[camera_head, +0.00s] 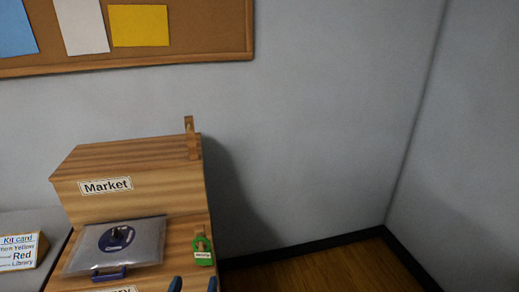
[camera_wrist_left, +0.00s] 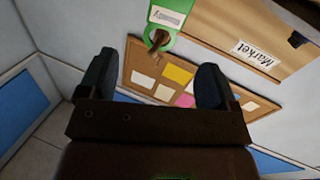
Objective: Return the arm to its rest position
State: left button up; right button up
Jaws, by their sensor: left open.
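My left gripper (camera_head: 194,285) shows only as two dark blue fingertips at the bottom edge of the head view. They are apart with nothing visible between them, just below a green tag (camera_head: 203,252). In the left wrist view my gripper (camera_wrist_left: 152,82) is open and empty. There the green tag (camera_wrist_left: 170,18) with a white label is beyond the fingers, beside a brown wooden peg (camera_wrist_left: 157,41). The tag appears to hang at the peg on the wooden stand, clear of the fingers. My right gripper is not in view.
A wooden stand (camera_head: 150,195) labelled "Market" holds a clear pouch (camera_head: 145,250) with a dark blue disc. Another peg (camera_head: 192,140) rises at its top right corner. A kit card (camera_head: 20,252) lies left. A corkboard (camera_head: 200,30) hangs behind. Floor (camera_head: 340,270) at right is clear.

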pick_arm(q)
jog(key=d+r+m+h, duration=0.2)
jog(key=d+r+h, duration=0.15)
jog(key=h, duration=0.25)
jog(key=s+a+f+g+y, duration=0.6)
jog(key=s+a+f, duration=0.8)
jog(key=s, duration=0.4)
jog(key=shift+s+f+g+y, duration=0.3)
jog(key=shift+f+g, duration=0.1)
jog(key=shift+f, duration=0.3)
